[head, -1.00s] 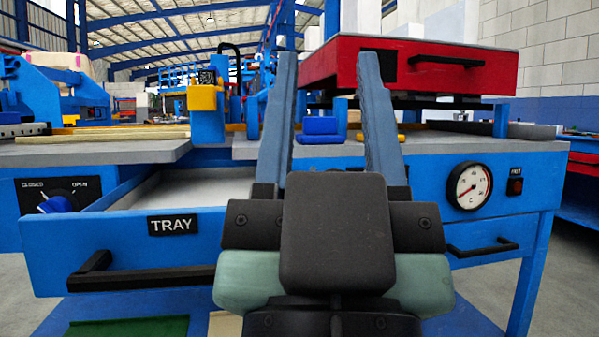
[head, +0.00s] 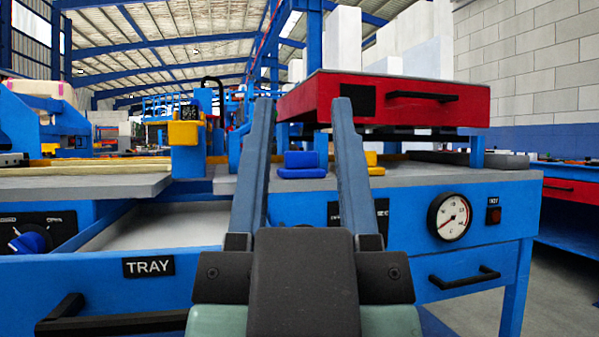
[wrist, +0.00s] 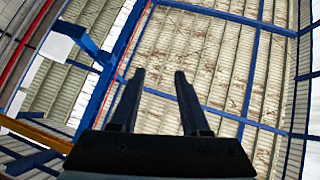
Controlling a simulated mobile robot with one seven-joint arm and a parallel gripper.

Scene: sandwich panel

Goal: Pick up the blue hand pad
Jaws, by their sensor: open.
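The blue hand pad (head: 301,164) sits on the grey worktop in the head view, a small blue block with an upright back part. In the picture it appears between the two fingers of my gripper (head: 301,110), but it lies farther back, beyond them. My gripper is open and empty, its fingers pointing up. In the wrist view my gripper (wrist: 159,75) shows both fingers apart against the roof, with nothing between them. The pad is not visible in the wrist view.
A red press head (head: 400,102) overhangs the worktop (head: 440,174) behind my gripper. A yellow piece (head: 374,164) lies right of the pad. A yellow-topped blue post (head: 185,133) stands to the left. An open drawer labelled TRAY (head: 148,267) juts out at front left.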

